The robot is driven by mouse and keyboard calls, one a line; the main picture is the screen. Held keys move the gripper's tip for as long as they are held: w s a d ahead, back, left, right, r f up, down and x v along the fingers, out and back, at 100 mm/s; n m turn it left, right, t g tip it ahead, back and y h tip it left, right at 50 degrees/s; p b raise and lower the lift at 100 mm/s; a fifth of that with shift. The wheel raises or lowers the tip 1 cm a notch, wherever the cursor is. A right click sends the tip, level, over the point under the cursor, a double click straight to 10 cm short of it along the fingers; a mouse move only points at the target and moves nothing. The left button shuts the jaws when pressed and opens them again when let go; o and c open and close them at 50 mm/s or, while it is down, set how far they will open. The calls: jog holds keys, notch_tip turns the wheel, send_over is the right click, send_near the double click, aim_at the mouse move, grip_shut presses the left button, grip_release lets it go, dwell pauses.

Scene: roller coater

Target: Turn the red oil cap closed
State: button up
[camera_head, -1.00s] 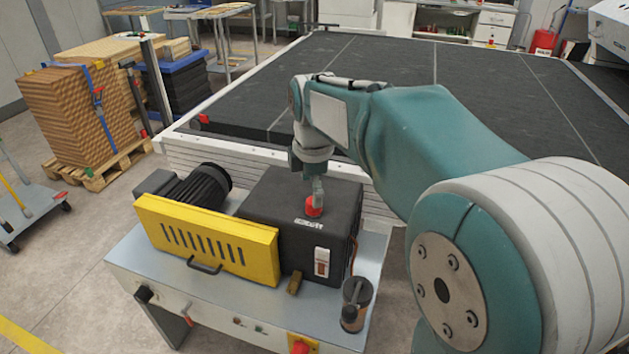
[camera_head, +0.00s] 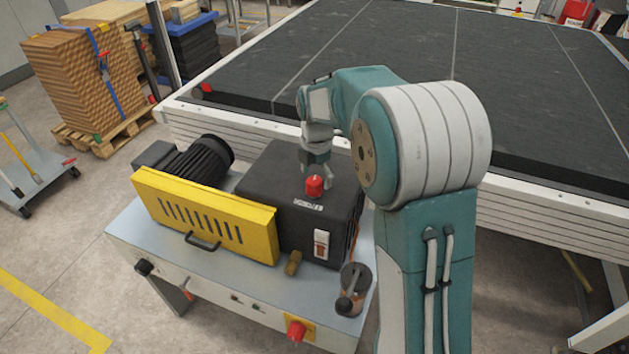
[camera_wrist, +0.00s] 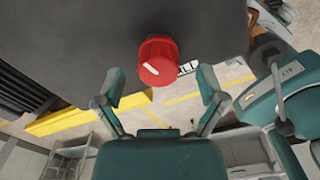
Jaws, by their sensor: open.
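The red oil cap (camera_head: 314,186) sits on top of the black housing (camera_head: 277,197) on the machine. In the wrist view the ribbed red cap (camera_wrist: 158,62) shows a white mark on its face, near the top centre. My gripper (camera_head: 316,180) is just behind the cap in the head view, pointing down. In the wrist view my gripper (camera_wrist: 160,100) is open, with its two fingers spread to the left and right and the cap beyond their tips. Nothing is between the fingers. Whether a finger touches the cap, I cannot tell.
A yellow guard (camera_head: 206,217) and a black motor (camera_head: 200,160) stand left of the housing. A small can (camera_head: 354,287) and a red button (camera_head: 297,331) are at the front of the machine's table. A large dark flat bed (camera_head: 400,60) lies behind.

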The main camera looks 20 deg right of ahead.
jog(key=shift+d+f, duration=0.15)
jog(key=shift+f, duration=0.7)
jog(key=shift+a+f, duration=0.1)
jog(key=shift+a, duration=0.55)
jog(key=c, duration=0.8)
jog(key=shift+d, duration=0.3)
jog(key=c, duration=0.3)
jog(key=shift+c, duration=0.2)
